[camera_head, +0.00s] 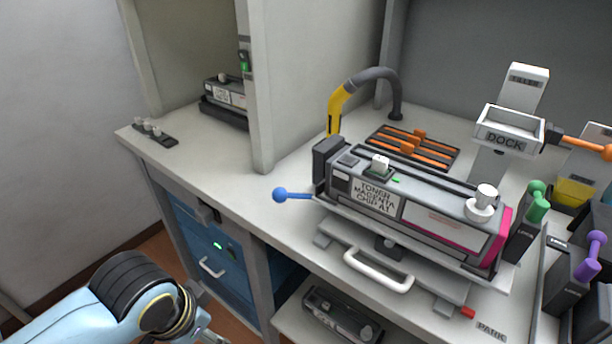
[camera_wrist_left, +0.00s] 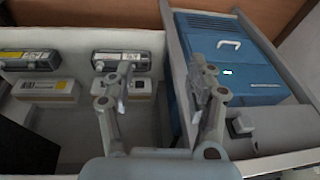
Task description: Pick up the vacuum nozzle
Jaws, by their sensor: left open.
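The vacuum nozzle (camera_head: 337,107) is yellow and sits on the end of a curved grey hose (camera_head: 374,77) at the back of the bench. Its lower end is hidden behind the toner cartridge (camera_head: 430,209). My left arm comes in at the lower left of the head view, and only a bit of its gripper (camera_head: 208,337) shows at the bottom edge, well below and left of the nozzle. In the left wrist view the left gripper (camera_wrist_left: 162,85) is open with nothing between its fingers. The nozzle is not in the wrist view. My right gripper is not in view.
The cartridge lies on a slide with a white handle (camera_head: 379,269). A blue-knobbed lever (camera_head: 280,195) sticks out at its left. A slotted orange grille (camera_head: 412,148) and a white dock (camera_head: 508,139) stand behind. A blue drawer cabinet (camera_head: 212,256) is below the bench.

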